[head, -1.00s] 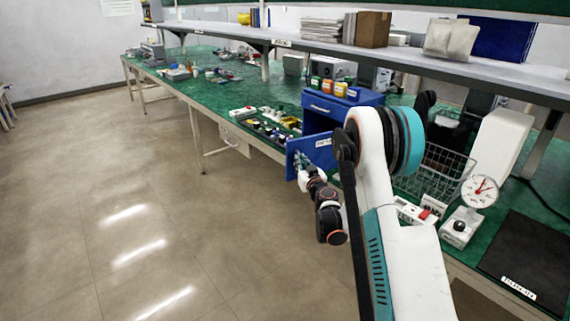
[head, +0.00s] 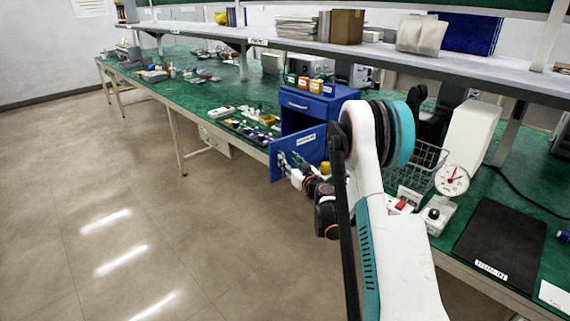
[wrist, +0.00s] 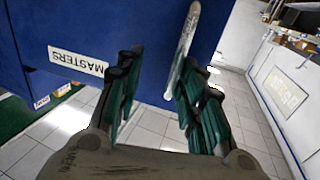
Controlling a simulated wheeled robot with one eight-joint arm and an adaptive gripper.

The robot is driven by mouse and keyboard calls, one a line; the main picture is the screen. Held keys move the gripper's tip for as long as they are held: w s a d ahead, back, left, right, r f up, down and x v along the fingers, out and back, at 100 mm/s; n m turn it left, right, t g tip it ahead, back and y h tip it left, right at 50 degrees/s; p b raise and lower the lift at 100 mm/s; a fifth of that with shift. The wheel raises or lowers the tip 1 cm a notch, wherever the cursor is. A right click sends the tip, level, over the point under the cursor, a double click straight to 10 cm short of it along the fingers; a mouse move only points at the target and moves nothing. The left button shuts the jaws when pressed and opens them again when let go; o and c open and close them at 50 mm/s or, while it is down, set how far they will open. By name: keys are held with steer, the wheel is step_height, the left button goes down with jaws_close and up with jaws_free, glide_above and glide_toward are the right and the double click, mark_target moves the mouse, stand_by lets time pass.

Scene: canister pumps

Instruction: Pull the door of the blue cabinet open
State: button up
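The blue cabinet (head: 333,100) stands on the green bench, with a drawer above its door. Its blue door (head: 312,150) stands part-way open, its left edge swung out past the bench front. In the wrist view the blue door panel (wrist: 130,25) fills the upper left, with a white MASTERS label (wrist: 78,61) and a silver bar handle (wrist: 186,45). My gripper (wrist: 160,68) is at the door's outer face, fingers apart. The handle's lower end is close to the right finger; I cannot tell whether they touch. In the head view my gripper (head: 286,165) is small and partly hidden.
Several small jars (head: 303,84) stand on the cabinet. A tray of small parts (head: 247,130) lies left of it. A wire basket (head: 425,165), a gauge (head: 452,180) and a black mat (head: 510,245) are to the right. The floor (head: 120,200) left of the bench is clear.

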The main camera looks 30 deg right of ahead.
steer(key=shift+d, duration=0.4)
steer(key=shift+s+a, duration=0.1)
steer(key=shift+a, duration=0.05)
steer(key=s, duration=1.2)
steer(key=shift+a, duration=0.2)
